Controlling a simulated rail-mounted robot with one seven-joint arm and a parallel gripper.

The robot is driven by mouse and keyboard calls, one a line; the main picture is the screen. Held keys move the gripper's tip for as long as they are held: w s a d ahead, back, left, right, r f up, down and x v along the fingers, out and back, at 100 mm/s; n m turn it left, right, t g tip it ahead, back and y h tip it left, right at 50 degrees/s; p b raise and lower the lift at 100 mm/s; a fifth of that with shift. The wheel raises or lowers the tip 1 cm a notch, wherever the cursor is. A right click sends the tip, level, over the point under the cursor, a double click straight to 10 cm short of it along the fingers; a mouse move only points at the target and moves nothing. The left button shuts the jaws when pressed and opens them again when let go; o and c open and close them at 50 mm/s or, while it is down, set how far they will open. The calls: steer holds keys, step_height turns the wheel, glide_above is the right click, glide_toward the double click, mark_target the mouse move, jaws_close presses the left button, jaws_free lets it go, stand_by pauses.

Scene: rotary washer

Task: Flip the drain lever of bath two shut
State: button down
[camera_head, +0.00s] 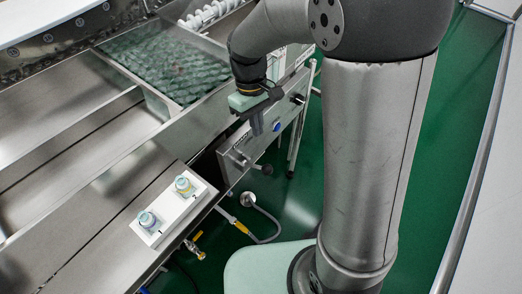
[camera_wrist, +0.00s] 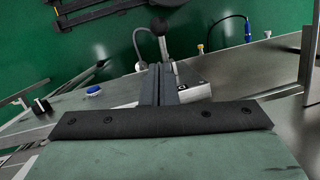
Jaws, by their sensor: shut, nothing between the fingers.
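A lever with a black ball knob (camera_head: 267,169) sticks out low on the front of the steel cabinet in the head view. In the wrist view its ball (camera_wrist: 160,27) and metal rod show just beyond my fingertips. No label I can read ties it to bath two. My gripper (camera_head: 257,130) is shut and empty, pointing down in front of the cabinet, above the lever in the picture. In the wrist view the closed fingers (camera_wrist: 158,70) overlap the rod's lower end. I cannot tell whether they touch it.
A blue button (camera_head: 277,126) and a black knob (camera_head: 297,98) sit on the cabinet panel beside my gripper. A bath of rippled liquid (camera_head: 165,62) is behind. Green floor is open.

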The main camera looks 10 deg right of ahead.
steer(key=p, duration=0.1)
glide_above(260, 168)
steer(key=w, duration=0.2)
step_height(260, 168, down, 10)
steer(key=shift+s+d+r, duration=0.15)
steer(key=shift+s+d, duration=0.1)
steer(key=shift+d, duration=0.1)
